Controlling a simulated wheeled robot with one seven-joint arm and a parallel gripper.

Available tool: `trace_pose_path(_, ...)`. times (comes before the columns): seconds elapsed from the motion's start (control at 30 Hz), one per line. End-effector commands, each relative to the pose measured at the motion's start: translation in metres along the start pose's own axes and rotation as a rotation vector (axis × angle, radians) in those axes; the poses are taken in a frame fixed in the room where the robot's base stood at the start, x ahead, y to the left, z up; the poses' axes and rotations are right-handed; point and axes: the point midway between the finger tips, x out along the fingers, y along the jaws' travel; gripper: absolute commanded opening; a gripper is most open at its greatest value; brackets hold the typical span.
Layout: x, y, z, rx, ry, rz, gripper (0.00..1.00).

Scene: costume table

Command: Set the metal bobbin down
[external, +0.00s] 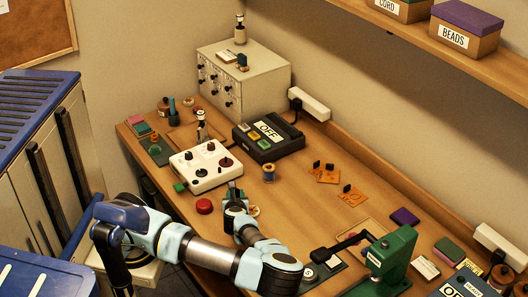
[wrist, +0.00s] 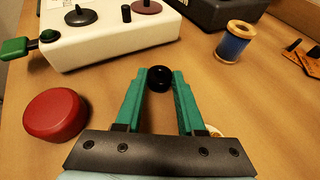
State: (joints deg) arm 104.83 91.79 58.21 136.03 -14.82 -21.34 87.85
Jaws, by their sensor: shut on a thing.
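My gripper (wrist: 159,80) has its two green fingers closed on a small, dark, round thing (wrist: 158,78) at their tips in the wrist view. It looks black and glossy, and I take it to be the metal bobbin, though its shape is partly hidden. In the external view my gripper (external: 236,190) is low over the middle of the wooden table (external: 305,215), right of the white control box (external: 188,178). The bobbin cannot be made out there. I cannot tell whether it touches the tabletop.
A red round button (wrist: 55,117) is left of my gripper. A spool of blue thread (wrist: 235,45) stands ahead to the right. A pale round thing (external: 254,211) lies close by my gripper. A green press (external: 390,262) stands at the front right. Bare wood lies between the spool and my gripper.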

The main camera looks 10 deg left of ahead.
Motion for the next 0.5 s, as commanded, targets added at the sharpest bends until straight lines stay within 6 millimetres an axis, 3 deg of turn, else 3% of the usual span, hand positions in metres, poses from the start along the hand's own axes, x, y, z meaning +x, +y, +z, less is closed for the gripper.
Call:
trace_pose_path(0.2,0.0009,0.0000,-0.0024,0.000,0.001,0.000,0.00)
trace_pose_path(0.23,0.0009,0.0000,-0.0025,0.000,0.001,0.000,0.40)
trace_pose_path(0.5,0.0008,-0.0002,-0.0020,0.000,0.001,0.000,0.68)
